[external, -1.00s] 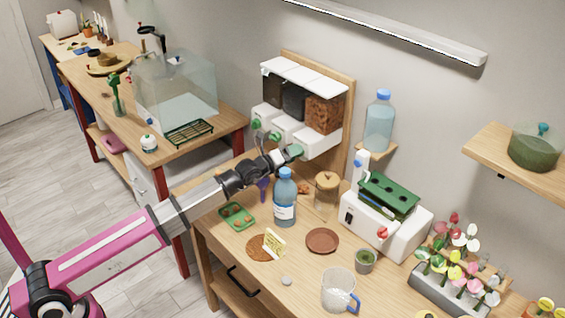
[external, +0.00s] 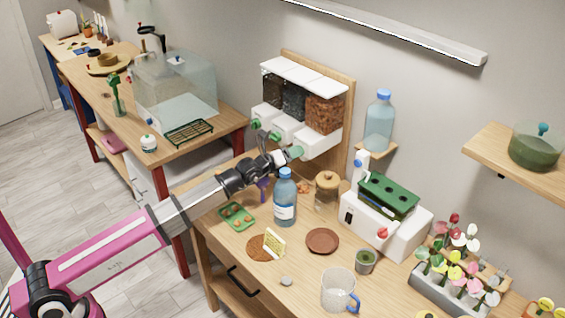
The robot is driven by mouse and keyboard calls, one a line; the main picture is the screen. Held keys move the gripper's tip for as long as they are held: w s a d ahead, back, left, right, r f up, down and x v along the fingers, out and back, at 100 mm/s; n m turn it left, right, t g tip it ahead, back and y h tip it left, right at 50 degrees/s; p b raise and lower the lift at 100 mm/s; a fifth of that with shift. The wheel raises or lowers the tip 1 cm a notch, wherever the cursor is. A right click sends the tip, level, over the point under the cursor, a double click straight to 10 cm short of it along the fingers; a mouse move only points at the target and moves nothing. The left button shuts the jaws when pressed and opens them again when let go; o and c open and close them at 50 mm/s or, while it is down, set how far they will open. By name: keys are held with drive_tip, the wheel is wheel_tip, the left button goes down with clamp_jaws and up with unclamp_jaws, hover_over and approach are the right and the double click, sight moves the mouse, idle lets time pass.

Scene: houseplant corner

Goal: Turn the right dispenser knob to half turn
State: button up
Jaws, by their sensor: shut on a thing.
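The dispenser (external: 317,141) is mounted on a wooden backboard against the wall, with three clear bins over white bases. The right bin holds brown pellets. The right green knob (external: 296,152) sits at the front of the right base. My gripper (external: 287,156) is at this knob, shut on it; the fingers partly hide it, so the knob's exact angle cannot be read. The other two green knobs, the middle one (external: 275,136) and the left one (external: 256,124), stick out free to the left of my gripper.
A blue bottle (external: 285,198) stands just below my gripper. A lidded jar (external: 327,190) is right of it, and a green tray (external: 237,215) lies left. A glass tank (external: 176,87) stands on the left bench.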

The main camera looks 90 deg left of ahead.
drive_tip(key=m+g, duration=0.1)
drive_tip(key=m, duration=0.9)
drive_tip(key=shift+d, duration=0.1)
drive_tip(key=shift+g, duration=0.3)
idle(0.3)
drive_tip(key=o, duration=0.9)
drive_tip(key=v, duration=1)
drive_tip(key=shift+s+d, duration=0.25)
drive_tip(key=shift+s, duration=0.05)
